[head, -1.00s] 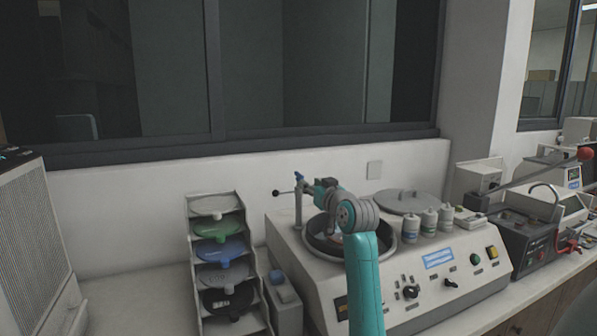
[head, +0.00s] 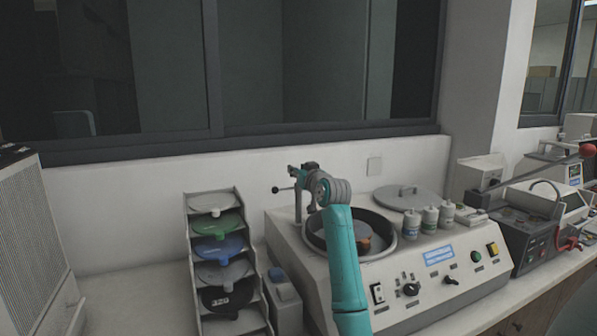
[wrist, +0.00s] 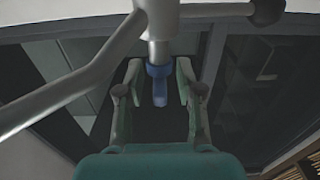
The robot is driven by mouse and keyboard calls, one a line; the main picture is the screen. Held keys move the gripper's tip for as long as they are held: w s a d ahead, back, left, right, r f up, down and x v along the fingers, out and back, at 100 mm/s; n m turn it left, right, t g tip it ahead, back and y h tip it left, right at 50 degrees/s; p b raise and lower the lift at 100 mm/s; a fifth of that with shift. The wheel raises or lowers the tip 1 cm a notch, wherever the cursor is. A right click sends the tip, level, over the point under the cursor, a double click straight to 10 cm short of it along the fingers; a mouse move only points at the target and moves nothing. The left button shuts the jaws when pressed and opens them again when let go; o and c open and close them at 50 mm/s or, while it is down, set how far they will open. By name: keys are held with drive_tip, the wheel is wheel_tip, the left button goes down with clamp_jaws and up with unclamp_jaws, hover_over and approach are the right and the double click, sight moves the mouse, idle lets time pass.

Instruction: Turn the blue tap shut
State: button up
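The blue tap (wrist: 160,88) sits on a pale metal pipe and shows in the middle of the wrist view. My gripper (wrist: 159,80) has one finger on each side of the tap, with a small gap left and right. It is open and holds nothing. In the head view my gripper (head: 303,171) is at the top of the thin upright post (head: 298,205) at the machine's back left. There the tap is hidden behind my gripper.
A thin lever with a dark knob (head: 276,190) sticks out left of the post. The polishing machine (head: 440,285) with its round bowl lies below my arm. A rack of coloured discs (head: 187,235) stands at left. Several bottles (head: 430,219) stand at right.

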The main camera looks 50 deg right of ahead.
clamp_jaws()
drive_tip(key=shift+w+m+h, duration=0.1)
drive_tip(key=shift+m+h, duration=0.2)
drive_tip(key=shift+h, duration=0.1)
drive_tip(key=m+g+h, duration=0.2)
drive_tip(key=g, duration=0.1)
drive_tip(key=shift+a+h, duration=0.1)
drive_tip(key=shift+h, duration=0.3)
drive_tip(key=m+g+h, duration=0.2)
drive_tip(key=m+g, duration=0.1)
drive_tip(key=m+g+h, duration=0.2)
drive_tip(key=g, duration=0.2)
drive_tip(key=shift+m, duration=0.4)
drive_tip(key=m+g, duration=0.2)
drive_tip(key=g, duration=0.1)
drive_tip(key=m+g, duration=0.2)
drive_tip(key=g, duration=0.1)
drive_tip(key=shift+g+h, duration=0.4)
drive_tip(key=shift+m+g+y, duration=0.5)
drive_tip(key=shift+m+g, duration=1.1)
drive_tip(key=shift+g, duration=0.7)
drive_tip(key=shift+f+m+g+y, duration=0.15)
drive_tip(key=shift+m+g+y, duration=0.15)
drive_tip(key=shift+m+g, duration=0.3)
